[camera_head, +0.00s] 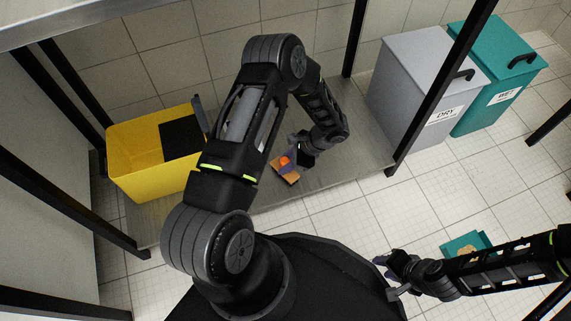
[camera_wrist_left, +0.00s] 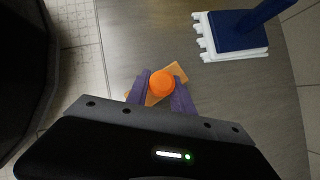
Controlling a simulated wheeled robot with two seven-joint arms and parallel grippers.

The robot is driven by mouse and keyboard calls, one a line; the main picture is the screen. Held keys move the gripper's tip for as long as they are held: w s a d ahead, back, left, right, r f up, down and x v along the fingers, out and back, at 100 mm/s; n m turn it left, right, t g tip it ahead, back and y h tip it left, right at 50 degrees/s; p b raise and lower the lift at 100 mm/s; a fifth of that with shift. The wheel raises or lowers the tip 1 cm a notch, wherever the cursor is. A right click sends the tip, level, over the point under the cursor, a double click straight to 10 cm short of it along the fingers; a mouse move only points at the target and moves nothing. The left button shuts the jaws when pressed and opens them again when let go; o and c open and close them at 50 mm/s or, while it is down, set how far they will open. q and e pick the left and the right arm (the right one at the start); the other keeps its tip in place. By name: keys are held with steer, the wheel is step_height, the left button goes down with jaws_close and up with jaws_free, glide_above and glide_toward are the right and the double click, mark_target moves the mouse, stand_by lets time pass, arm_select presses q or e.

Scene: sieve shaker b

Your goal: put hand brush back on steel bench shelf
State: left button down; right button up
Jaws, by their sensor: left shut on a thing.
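What I take as the hand brush (camera_head: 287,171) is a tan block with a round orange knob on top. My left gripper (camera_head: 291,161) is shut on the knob. In the left wrist view the orange knob (camera_wrist_left: 161,83) sits between the two purple fingers (camera_wrist_left: 160,91), with the tan block slanted beneath. The block is over the grey steel bench shelf (camera_head: 345,170); I cannot tell whether it touches it. My right gripper (camera_head: 388,277) is at the lower right, apart from the bench, and looks open and empty.
A yellow bin (camera_head: 150,175) stands on the shelf's left end. A blue head with white teeth (camera_wrist_left: 238,36) lies beside the brush. Black bench posts (camera_head: 441,85) frame the shelf. Grey (camera_head: 420,85) and teal (camera_head: 497,80) bins stand right; a teal container (camera_head: 458,246) is near my right arm.

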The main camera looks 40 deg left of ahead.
arm_select(q)
steer(key=shift+f, duration=0.15)
steer(key=c, duration=1.1)
jaws_free()
steer(key=shift+r, duration=0.2)
steer(key=shift+r, duration=0.25)
steer(key=p+v, duration=0.4)
steer(key=v, duration=0.7)
steer(key=shift+d+r, duration=0.2)
steer(key=shift+r, duration=0.05)
steer(key=shift+w, duration=0.1)
